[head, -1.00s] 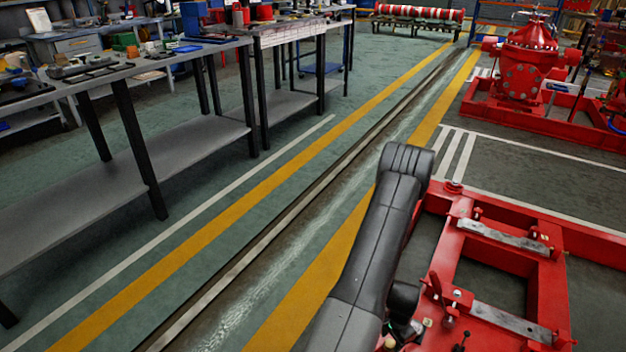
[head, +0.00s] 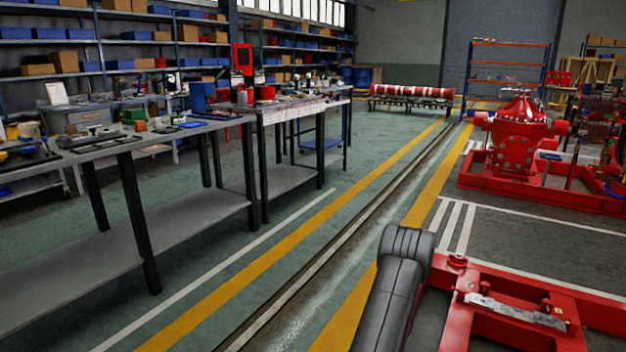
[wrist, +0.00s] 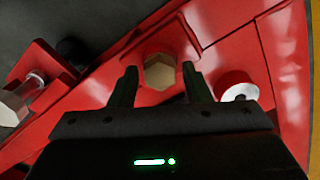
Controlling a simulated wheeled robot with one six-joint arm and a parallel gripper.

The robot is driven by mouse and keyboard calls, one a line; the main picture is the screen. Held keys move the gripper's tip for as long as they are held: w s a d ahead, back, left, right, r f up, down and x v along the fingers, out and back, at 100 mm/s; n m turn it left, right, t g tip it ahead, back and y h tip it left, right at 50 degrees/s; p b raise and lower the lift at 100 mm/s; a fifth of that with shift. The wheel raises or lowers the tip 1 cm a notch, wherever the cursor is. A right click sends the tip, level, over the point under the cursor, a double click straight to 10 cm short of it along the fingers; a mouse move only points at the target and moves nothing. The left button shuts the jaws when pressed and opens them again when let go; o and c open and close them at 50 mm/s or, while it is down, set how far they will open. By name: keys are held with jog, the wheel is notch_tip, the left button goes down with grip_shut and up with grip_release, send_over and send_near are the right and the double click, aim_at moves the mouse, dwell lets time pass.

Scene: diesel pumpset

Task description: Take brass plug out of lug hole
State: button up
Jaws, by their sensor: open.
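The brass plug (wrist: 160,72) shows in the wrist view as a dull brass hexagonal head. It sits in a red lug (wrist: 168,43) on the red frame, and the lug hole itself is hidden behind it. My gripper (wrist: 159,69) is open, with one dark finger on each side of the plug in the picture. I cannot tell whether either finger touches it. In the head view my arm covers part of the red base frame (head: 490,268); the plug and my gripper are out of sight there.
In the wrist view, a bolt-like metal part (wrist: 22,98) is at left and a red round boss with a pale face (wrist: 238,90) is close at right. In the head view, workbenches (head: 190,215) stand left and a red pump (head: 515,140) stands far right.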

dwell(0.8)
jog(key=c, duration=0.9)
jog(key=shift+b, duration=0.3)
